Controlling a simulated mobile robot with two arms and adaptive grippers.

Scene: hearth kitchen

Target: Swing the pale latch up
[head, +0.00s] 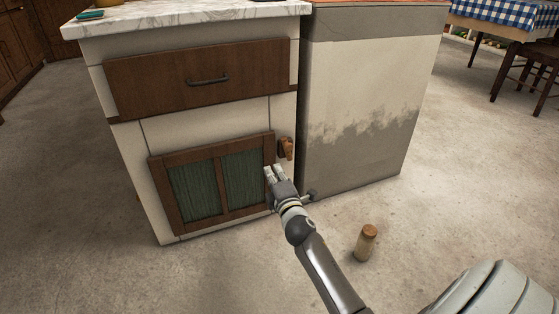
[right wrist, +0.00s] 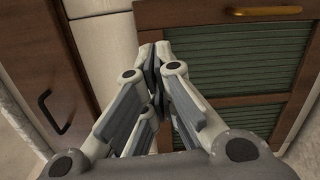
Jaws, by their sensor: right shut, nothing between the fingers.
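The latch (head: 286,148), a short light orange-brown wooden piece, sits on the cream cabinet face beside the upper right corner of the low door (head: 210,222). It stands roughly upright. The door has a dark wood frame and green ribbed panels; it is closed and also shows in the right wrist view (right wrist: 235,60). My right gripper (head: 274,171) is shut and empty, just below and left of the latch, by the door's right edge. Its closed fingers also show in the right wrist view (right wrist: 155,58), where I cannot make out the latch. My left gripper is not in view.
A wooden drawer (head: 150,85) with a dark handle is above the door. A grey and cream block (head: 365,110) stands close on the cabinet's right. Floor in front is otherwise clear.

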